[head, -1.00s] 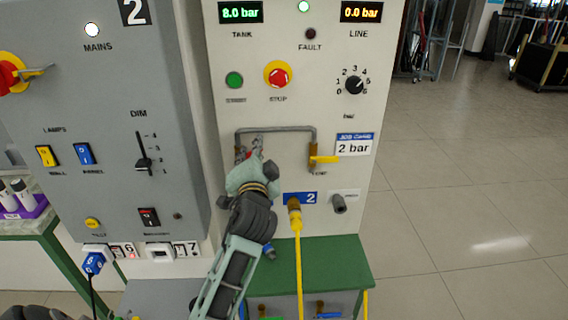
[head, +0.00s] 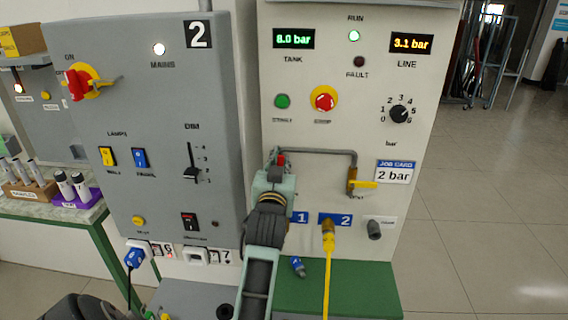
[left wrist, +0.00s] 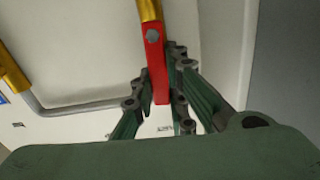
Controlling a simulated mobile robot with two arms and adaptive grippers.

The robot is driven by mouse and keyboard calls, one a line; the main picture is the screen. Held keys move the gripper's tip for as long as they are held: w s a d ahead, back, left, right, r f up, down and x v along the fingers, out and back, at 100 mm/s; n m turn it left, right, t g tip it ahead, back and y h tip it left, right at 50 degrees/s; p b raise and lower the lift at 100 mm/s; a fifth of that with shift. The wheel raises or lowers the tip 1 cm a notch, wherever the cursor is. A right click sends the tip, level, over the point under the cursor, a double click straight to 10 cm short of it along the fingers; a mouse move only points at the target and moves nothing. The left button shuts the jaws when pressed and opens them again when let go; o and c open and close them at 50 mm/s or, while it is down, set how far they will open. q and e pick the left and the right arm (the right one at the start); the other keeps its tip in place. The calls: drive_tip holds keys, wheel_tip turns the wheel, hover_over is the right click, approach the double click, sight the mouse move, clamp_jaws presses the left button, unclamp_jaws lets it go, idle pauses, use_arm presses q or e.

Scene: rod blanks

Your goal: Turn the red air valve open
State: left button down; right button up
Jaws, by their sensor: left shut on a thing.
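The red air valve (head: 281,160) is at the left end of the grey pipe on the cream panel, mostly hidden behind my gripper in the head view. In the left wrist view, its red handle (left wrist: 157,75) hangs from a brass body (left wrist: 150,10), roughly in line with it. My left gripper (head: 279,170) is shut on the red handle; in the left wrist view its fingers (left wrist: 159,95) are on both sides of it. The LINE display (head: 411,43) reads 3.1 bar, and the TANK display (head: 293,38) reads 8.0 bar. My right gripper is not in view.
A yellow-handled valve (head: 363,184) is at the pipe's right end, near the 2 bar job card (head: 395,172). A black knob (head: 399,114) sits above. A yellow hose (head: 327,265) hangs from port 2. A grey panel (head: 150,60) stands close on the left.

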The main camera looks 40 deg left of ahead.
sight(280, 122)
use_arm(q)
drive_tip(key=shift+s+a+n, duration=0.1)
drive_tip(key=shift+a+n, duration=0.05)
drive_tip(key=shift+n, duration=0.35)
drive_tip(key=c, duration=1.7)
unclamp_jaws()
drive_tip(key=shift+r, duration=0.25)
wheel_tip(280, 122, up, 10)
drive_tip(key=shift+f, duration=0.2)
